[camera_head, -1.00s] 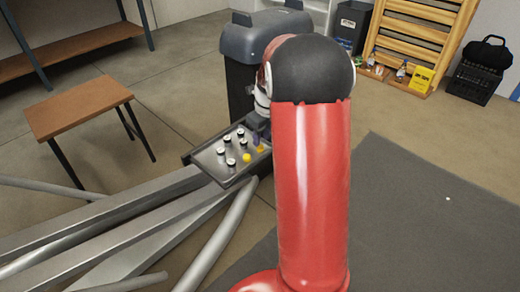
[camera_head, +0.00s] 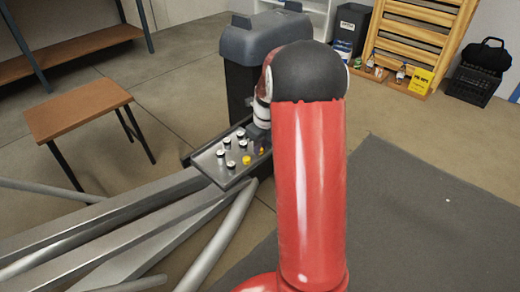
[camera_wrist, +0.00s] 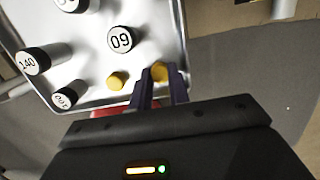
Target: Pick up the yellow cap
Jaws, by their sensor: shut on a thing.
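Two yellow caps show at the near right end of the metal tray (camera_head: 222,172). One yellow cap (camera_wrist: 160,70) is between the fingertips of my gripper (camera_wrist: 161,80), which is shut on it. My fingers hide part of this cap. The other yellow cap (camera_wrist: 117,80) stands on the tray just left of my fingers; it also shows in the head view (camera_head: 247,160). In the head view my gripper (camera_head: 262,144) is over the right side of the tray, partly hidden by my red arm. I cannot tell whether the held cap still touches the tray.
A dark bin (camera_head: 262,40) stands behind the tray. Metal beams (camera_head: 120,222) lie at the left, near a small wooden table (camera_head: 78,108).

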